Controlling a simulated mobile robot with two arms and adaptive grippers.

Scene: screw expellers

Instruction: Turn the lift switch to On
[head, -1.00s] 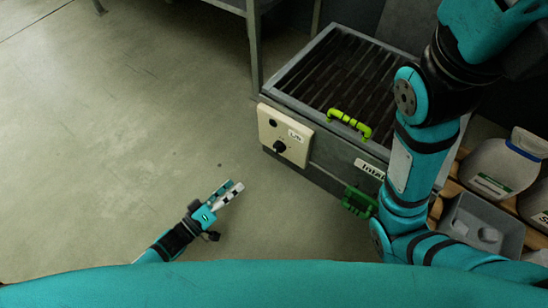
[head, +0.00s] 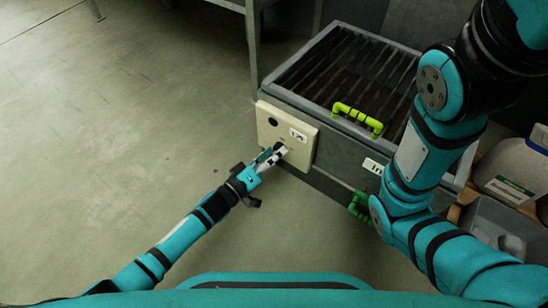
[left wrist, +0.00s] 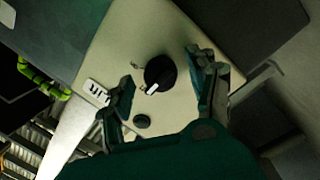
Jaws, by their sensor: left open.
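The lift switch is a round black knob (left wrist: 160,73) with a white pointer mark, on a cream control panel (head: 268,125) on the front of the grey intake box. In the left wrist view the pointer is aimed toward the lower left of the picture. My left gripper (head: 279,151) is at the panel, and in the left wrist view (left wrist: 165,85) its two open fingers stand either side of the knob, with gaps visible. In the head view the gripper hides the knob. The panel label (left wrist: 97,92) is only partly readable. My right gripper is out of view.
Floor at left is clear.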

